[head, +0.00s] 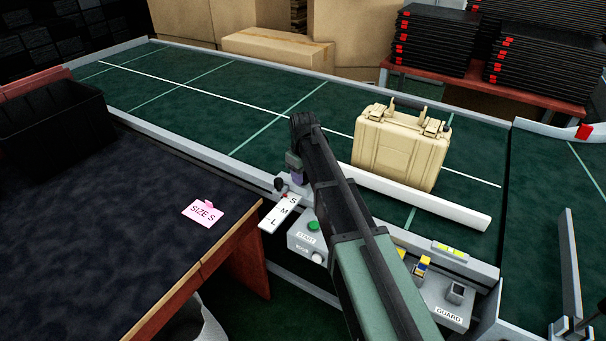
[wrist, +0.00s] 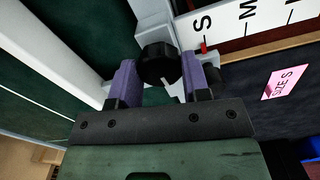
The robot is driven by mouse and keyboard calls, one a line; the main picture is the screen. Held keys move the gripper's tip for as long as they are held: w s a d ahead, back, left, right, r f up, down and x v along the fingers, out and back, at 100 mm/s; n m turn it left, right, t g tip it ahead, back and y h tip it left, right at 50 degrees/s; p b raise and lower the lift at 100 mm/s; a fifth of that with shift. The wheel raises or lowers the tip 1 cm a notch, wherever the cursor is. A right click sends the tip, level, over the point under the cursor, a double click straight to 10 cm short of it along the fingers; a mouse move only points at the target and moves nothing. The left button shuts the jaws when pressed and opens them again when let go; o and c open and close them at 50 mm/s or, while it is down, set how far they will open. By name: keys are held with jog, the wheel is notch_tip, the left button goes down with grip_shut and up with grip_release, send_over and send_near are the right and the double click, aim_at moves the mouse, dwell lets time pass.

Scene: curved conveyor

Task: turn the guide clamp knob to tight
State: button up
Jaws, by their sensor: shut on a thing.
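The black clamp knob (wrist: 157,62) sits between the two purple fingers of my gripper (wrist: 160,80) in the wrist view, and the fingers are shut on its sides. In the head view my gripper (head: 295,172) reaches down at the conveyor's near edge, with the dark knob (head: 280,184) beside it. A white scale plate marked S, M, L (head: 279,213) is next to the clamp. In the wrist view a red pointer (wrist: 204,47) is by the S. The white guide rail (head: 415,200) lies along the belt. How tight the knob is cannot be told.
A beige case (head: 400,147) stands on the green belt (head: 210,95) behind the rail. A START button box (head: 308,239) and a GUARD box (head: 445,298) are on the near edge. A pink SIZE S card (head: 203,212) and a black bin (head: 55,120) are on the dark table.

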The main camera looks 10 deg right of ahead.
jog(key=shift+m, duration=0.3)
jog(key=m, duration=0.4)
jog(key=shift+m, duration=0.3)
jog(key=m, duration=0.4)
jog(key=shift+m, duration=0.3)
jog(key=m, duration=0.4)
jog(key=shift+m, duration=2.5)
jog(key=o, duration=0.9)
jog(key=shift+o, duration=0.2)
